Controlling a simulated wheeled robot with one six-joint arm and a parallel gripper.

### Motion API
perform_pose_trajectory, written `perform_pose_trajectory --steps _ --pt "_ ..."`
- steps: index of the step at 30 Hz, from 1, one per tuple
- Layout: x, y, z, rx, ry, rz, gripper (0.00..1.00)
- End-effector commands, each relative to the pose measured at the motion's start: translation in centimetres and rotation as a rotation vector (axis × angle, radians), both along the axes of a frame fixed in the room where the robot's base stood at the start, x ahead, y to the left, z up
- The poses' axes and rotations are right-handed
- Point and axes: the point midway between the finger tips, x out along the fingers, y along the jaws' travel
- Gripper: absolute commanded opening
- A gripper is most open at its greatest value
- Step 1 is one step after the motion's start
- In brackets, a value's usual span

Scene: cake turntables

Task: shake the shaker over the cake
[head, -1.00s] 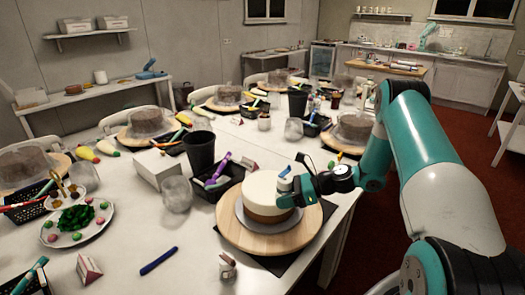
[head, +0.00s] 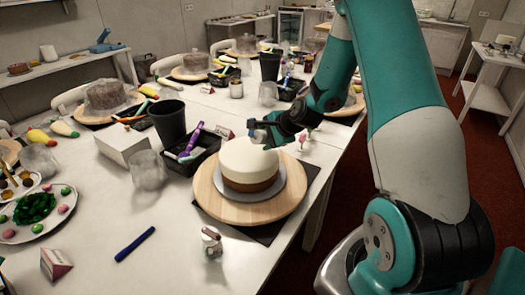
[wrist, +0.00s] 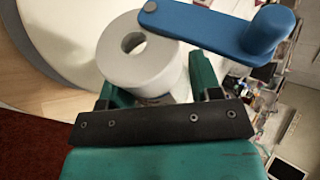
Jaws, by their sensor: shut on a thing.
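The cake (head: 248,162), white on top with a brown lower side, stands on a grey board on a round wooden turntable (head: 212,205). My gripper (head: 268,134) is over the cake's back right part, shut on the shaker (head: 257,136). In the wrist view the shaker (wrist: 138,62) is a pale grey cylinder with a hole in its end, between the green fingers of my gripper (wrist: 157,88). A blue crank-like piece (wrist: 225,30) shows beside it. The cake's pale top (wrist: 75,30) fills the upper left there. I cannot see anything falling from the shaker.
A blue pen (head: 135,244) lies at the front left. A black tool basket (head: 190,152), a black cup (head: 168,124) and a clear glass (head: 147,170) stand left of the cake.

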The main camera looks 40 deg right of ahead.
Motion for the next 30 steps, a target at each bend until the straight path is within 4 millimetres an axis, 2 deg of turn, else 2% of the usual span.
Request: perform_pose_trajectory --steps 1,9,15,21,30 --pt "0.1 0.0 -0.6 -0.071 -0.027 0.004 0.25" --pt "0.3 -0.2 0.0 -0.485 -0.164 0.007 0.25" --pt "0.3 -0.2 0.5 -0.700 -0.234 0.004 0.25" --pt "0.1 0.1 1.3 -0.834 -0.275 0.002 0.25" --pt "0.2 -1.3 2.6 -0.826 -0.268 -0.003 0.25"
